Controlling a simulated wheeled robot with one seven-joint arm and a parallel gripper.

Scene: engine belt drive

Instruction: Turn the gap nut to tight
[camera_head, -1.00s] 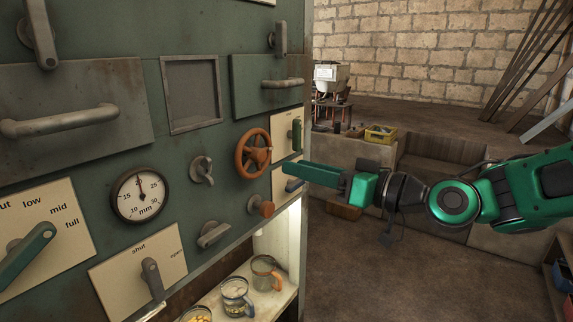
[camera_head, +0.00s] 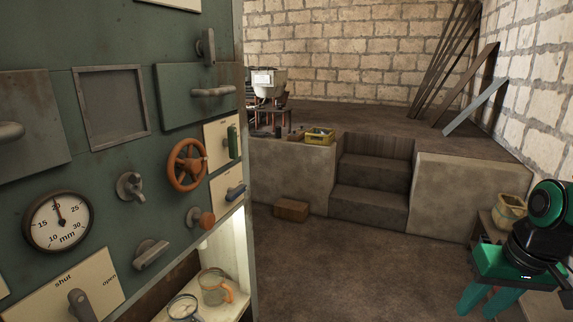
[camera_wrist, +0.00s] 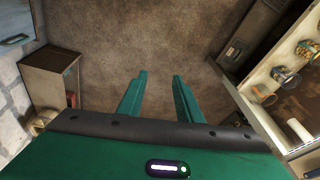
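The green panel on the left carries a round mm gauge (camera_head: 59,221) whose needle points up near 20. Right of it sits a grey wing-shaped knob (camera_head: 130,186), which looks like the gap nut; no label on it can be read. An orange handwheel (camera_head: 187,165) and a small orange knob (camera_head: 201,218) are farther right. My gripper (camera_head: 485,303) is at the lower right, well away from the panel, pointing down. In the wrist view my gripper (camera_wrist: 158,82) has its two green fingers apart, with only brown floor between them.
Below the panel is a lit shelf (camera_head: 228,308) with glass mugs. A grey bar handle (camera_head: 151,254) and a shut/open lever (camera_head: 81,304) jut from the panel. Steps (camera_head: 370,204) and a crate (camera_head: 292,209) stand behind. The floor between panel and gripper is clear.

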